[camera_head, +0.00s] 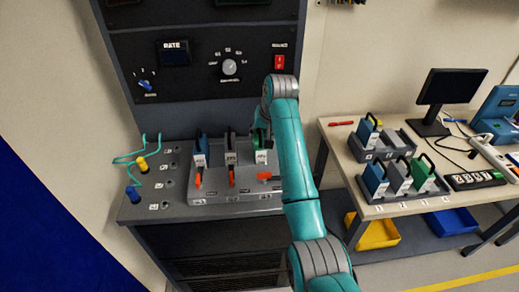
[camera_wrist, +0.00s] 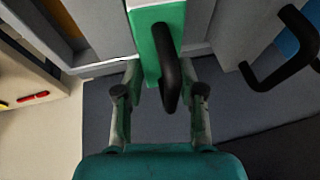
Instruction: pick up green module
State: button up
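A green module (camera_head: 262,156) sits upright in the right slot of the grey dock (camera_head: 236,197) on the console. The wrist view shows its green and white top face (camera_wrist: 145,50) with a black loop handle (camera_wrist: 168,70). My gripper (camera_wrist: 161,78) is open, with one finger on each side of the handle and gaps visible between. In the head view my wrist partly hides the module's top. Another green module (camera_head: 420,172) stands in a rack on the right table.
A blue module (camera_head: 200,151) and a grey module (camera_head: 231,150) stand to the left in the same dock, above orange-red levers (camera_head: 232,176). The control panel (camera_head: 205,65) rises close behind. The right table (camera_head: 345,152) holds racks, a monitor (camera_head: 450,87) and a red pen (camera_head: 341,123).

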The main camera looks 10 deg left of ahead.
grip_shut()
notch_tip(320, 180, up, 10)
jog(key=shift+r, duration=0.1)
